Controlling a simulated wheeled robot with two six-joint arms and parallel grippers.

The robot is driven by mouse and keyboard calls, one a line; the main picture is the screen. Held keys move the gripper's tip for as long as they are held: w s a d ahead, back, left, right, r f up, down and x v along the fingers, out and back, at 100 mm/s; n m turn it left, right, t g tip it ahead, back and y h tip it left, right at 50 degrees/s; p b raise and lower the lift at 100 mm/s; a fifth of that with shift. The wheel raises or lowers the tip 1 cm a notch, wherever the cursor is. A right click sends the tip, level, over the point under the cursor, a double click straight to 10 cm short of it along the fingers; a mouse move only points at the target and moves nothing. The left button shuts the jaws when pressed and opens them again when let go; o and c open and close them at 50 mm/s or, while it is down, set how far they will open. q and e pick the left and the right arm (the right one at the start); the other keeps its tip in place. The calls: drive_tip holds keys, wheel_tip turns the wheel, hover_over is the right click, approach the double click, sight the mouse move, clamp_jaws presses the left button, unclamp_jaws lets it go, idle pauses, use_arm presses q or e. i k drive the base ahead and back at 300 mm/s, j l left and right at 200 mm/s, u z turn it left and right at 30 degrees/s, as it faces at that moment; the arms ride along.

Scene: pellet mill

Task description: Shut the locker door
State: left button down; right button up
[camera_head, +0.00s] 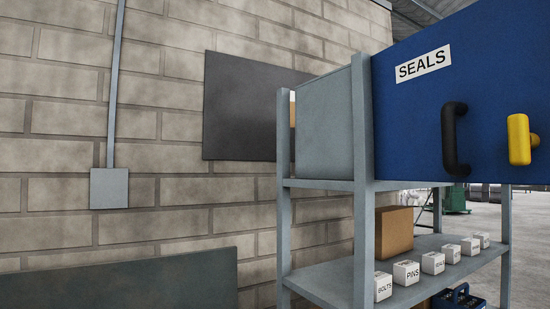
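A blue locker front (425,120) with a white "SEALS" label (423,64) fills the upper right of the head view. It carries a black upright handle (455,138) and, to the right of that, a yellow grip (519,139). The blue front runs out of the picture at the right and top, so I cannot tell whether it stands ajar. A grey side panel (327,125) shows to its left. Neither of my grippers is in view.
The locker sits on a grey metal rack (284,230). Its lower shelf (330,278) holds several small labelled white boxes (406,272), a cardboard box (394,231) and, below, a blue item (458,298). A brick wall (60,140) stands behind; open floor (528,225) shows at right.

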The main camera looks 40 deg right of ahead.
sight(445, 95)
drive_tip(key=z, duration=2.4)
